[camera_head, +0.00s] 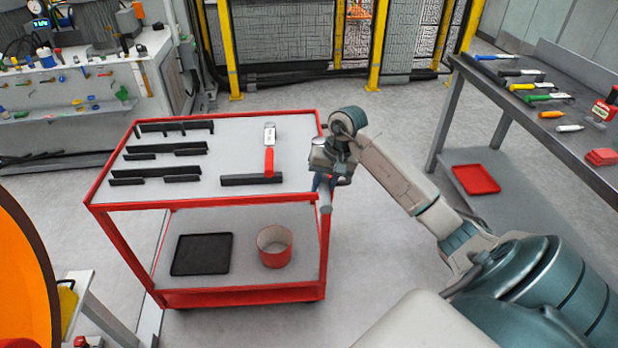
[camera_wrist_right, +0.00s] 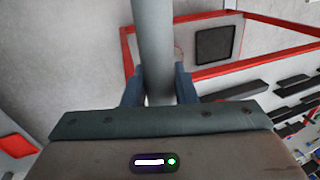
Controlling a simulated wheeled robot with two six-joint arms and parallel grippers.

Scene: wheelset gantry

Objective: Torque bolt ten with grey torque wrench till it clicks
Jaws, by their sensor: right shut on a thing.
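My right gripper (camera_head: 322,182) is at the right edge of the red cart, pointing down. It is shut on a grey round bar (camera_head: 326,205), which looks like the handle of the grey torque wrench. In the right wrist view the bar (camera_wrist_right: 152,45) stands between the two blue fingers (camera_wrist_right: 158,88) and runs out of the top of the picture; its far end is hidden. No numbered bolt can be made out, so bolt ten is not seen. My left gripper is not in view.
The red cart (camera_head: 215,283) has black holders (camera_head: 250,180) and a red-handled tool (camera_head: 269,150) on top, and a black tray (camera_head: 202,254) and red bin (camera_head: 274,246) below. A tool bench (camera_head: 560,140) stands right. An orange round part (camera_head: 25,270) is at left. The floor between is clear.

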